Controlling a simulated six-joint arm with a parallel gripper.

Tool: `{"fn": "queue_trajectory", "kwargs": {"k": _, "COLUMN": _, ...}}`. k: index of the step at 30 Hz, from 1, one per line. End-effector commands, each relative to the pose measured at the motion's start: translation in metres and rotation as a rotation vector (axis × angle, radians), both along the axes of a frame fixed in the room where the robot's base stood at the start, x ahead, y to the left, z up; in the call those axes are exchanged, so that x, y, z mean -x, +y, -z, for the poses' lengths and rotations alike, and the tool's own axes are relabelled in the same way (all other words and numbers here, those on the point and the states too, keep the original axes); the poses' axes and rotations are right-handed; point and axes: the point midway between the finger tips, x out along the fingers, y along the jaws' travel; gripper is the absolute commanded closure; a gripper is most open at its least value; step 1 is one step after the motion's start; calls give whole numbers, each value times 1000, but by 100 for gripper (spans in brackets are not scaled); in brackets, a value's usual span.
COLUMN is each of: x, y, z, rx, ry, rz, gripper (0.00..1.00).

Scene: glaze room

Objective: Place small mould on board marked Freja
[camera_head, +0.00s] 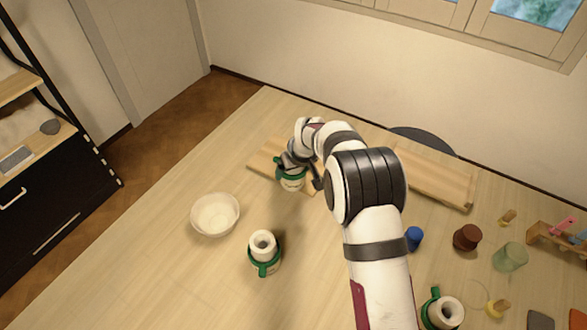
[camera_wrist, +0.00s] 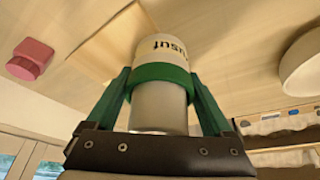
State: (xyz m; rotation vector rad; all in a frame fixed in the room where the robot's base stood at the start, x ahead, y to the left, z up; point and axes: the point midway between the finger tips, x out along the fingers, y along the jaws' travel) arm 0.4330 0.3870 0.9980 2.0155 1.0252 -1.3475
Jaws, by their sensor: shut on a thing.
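My gripper (camera_head: 290,165) is shut on a white mould (camera_head: 292,183) with a green band. In the wrist view, the fingers (camera_wrist: 160,95) press on both sides of the green band, and the mould (camera_wrist: 160,48) shows part of some dark lettering. The mould is over or at the left wooden board (camera_head: 262,160); I cannot tell whether it touches it. Another wooden board (camera_head: 440,182) lies to the right behind my arm. No name is readable on either board. Two similar moulds with green bands stand on the table, one near the middle (camera_head: 264,248) and one at front right (camera_head: 445,312).
A white bowl (camera_head: 215,214) stands left of the held mould. A blue cup (camera_head: 414,238), a brown pot (camera_head: 466,237) and a greenish glass (camera_head: 510,257) stand at right, near a wooden rack (camera_head: 550,238). The front left of the table is clear.

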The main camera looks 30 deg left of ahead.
Motion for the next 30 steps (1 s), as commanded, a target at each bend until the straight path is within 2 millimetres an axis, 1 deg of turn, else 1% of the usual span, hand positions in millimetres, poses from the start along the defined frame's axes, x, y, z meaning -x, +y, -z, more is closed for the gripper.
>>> {"fn": "queue_trajectory", "kwargs": {"k": 3, "x": -1, "y": 0, "z": -2, "rx": -2, "ry": -3, "rz": 0, "gripper": 92}}
{"fn": "queue_trajectory", "kwargs": {"k": 7, "x": -1, "y": 0, "z": 1, "rx": -1, "ry": -2, "rz": 0, "gripper": 92}}
{"fn": "queue_trajectory", "kwargs": {"k": 8, "x": 0, "y": 0, "z": 1, "rx": -1, "ry": -1, "rz": 0, "gripper": 9}}
{"fn": "queue_trajectory", "kwargs": {"k": 9, "x": 0, "y": 0, "z": 1, "rx": -1, "ry": -1, "rz": 0, "gripper": 2}}
{"fn": "queue_trajectory", "kwargs": {"k": 10, "x": 0, "y": 0, "z": 1, "rx": -1, "ry": -1, "rz": 0, "gripper": 0}}
{"fn": "queue_trajectory", "kwargs": {"k": 16, "x": 0, "y": 0, "z": 1, "rx": -1, "ry": -1, "rz": 0, "gripper": 0}}
{"fn": "queue_trajectory", "kwargs": {"k": 19, "x": 0, "y": -1, "z": -5, "rx": -1, "ry": -1, "rz": -1, "gripper": 0}}
{"fn": "queue_trajectory", "kwargs": {"k": 23, "x": 5, "y": -8, "z": -28, "rx": -2, "ry": -3, "rz": 0, "gripper": 0}}
{"fn": "queue_trajectory", "kwargs": {"k": 30, "x": 18, "y": -25, "z": -79, "rx": -2, "ry": -4, "rz": -1, "gripper": 0}}
